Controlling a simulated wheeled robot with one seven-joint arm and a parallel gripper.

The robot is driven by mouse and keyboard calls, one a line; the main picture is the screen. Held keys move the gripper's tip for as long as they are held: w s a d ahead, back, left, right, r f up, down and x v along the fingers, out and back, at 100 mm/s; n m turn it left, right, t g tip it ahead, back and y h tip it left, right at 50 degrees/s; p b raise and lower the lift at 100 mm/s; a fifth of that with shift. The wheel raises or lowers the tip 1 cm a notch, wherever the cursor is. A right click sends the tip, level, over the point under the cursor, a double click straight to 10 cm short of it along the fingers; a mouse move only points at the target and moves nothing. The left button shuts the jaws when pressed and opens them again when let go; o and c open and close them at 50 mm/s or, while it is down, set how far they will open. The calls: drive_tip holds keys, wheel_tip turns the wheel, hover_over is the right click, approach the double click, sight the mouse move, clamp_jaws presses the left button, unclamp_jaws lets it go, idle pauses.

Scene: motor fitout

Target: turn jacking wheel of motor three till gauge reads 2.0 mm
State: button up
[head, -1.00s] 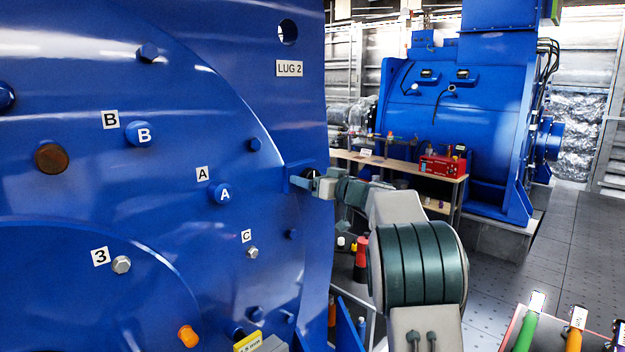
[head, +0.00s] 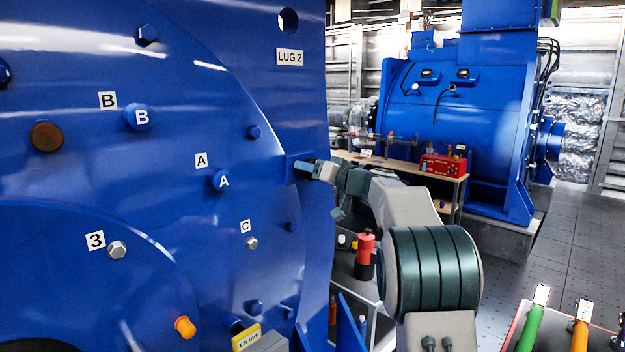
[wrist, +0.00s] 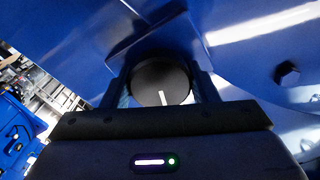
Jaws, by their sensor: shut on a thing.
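The motor marked 3 (head: 60,120) is the large blue housing filling the left of the head view. The jacking wheel (wrist: 158,76) is a round black knob with a white line, in the middle of the wrist view; the line points down in that picture. My gripper (wrist: 162,92) is shut on the wheel, one finger on each side of it. In the head view my gripper (head: 308,169) is at a blue bracket on the motor's right edge, and the wheel is hidden there. A yellow plate (head: 247,337) at the bottom reads 1.5 mm; whether it is the gauge I cannot tell.
A bench (head: 448,178) with a red box (head: 442,165) stands behind my arm, before another blue motor (head: 440,110). A red-and-black bottle (head: 365,255) is left of my arm. Colored handles (head: 530,322) lie at lower right.

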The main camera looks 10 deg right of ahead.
drive_tip(key=m+b, duration=0.2)
drive_tip(key=m, duration=0.3)
drive_tip(key=shift+d, duration=0.1)
idle(0.5)
drive_tip(key=o, duration=1)
drive_tip(key=b+v, duration=0.3)
drive_tip(key=v, duration=1)
drive_tip(key=shift+s+d, duration=0.25)
drive_tip(key=shift+s, duration=0.05)
